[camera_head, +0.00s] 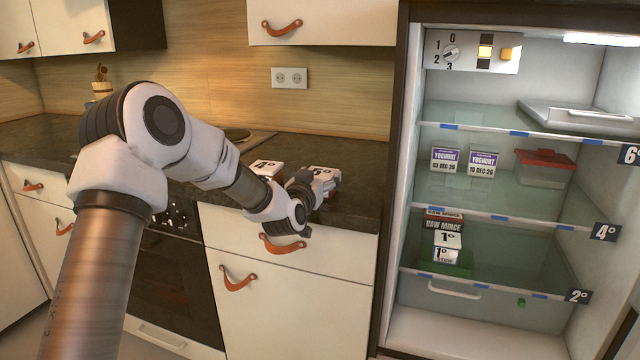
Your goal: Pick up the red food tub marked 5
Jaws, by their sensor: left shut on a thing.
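My left arm comes in from the left and reaches over the dark worktop. My left gripper (312,186) is shut on a food tub (323,171) at the worktop's front right. The tub's white top carries a number that looks like 5, and a little red shows on its side. The gripper hides much of the tub, and I cannot tell whether it is clear of the worktop. A second tub (265,168) with a white top marked 4 stands to its left, partly behind my arm. My right gripper is not in view.
An open fridge stands at the right. Its glass shelves (480,215) hold two yoghurts (484,164), a red-lidded box (544,168) and raw mince packs (446,240). The fridge's dark side edge (400,150) is close to the right of the gripper. Orange-brown pulls (282,244) mark the drawers below.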

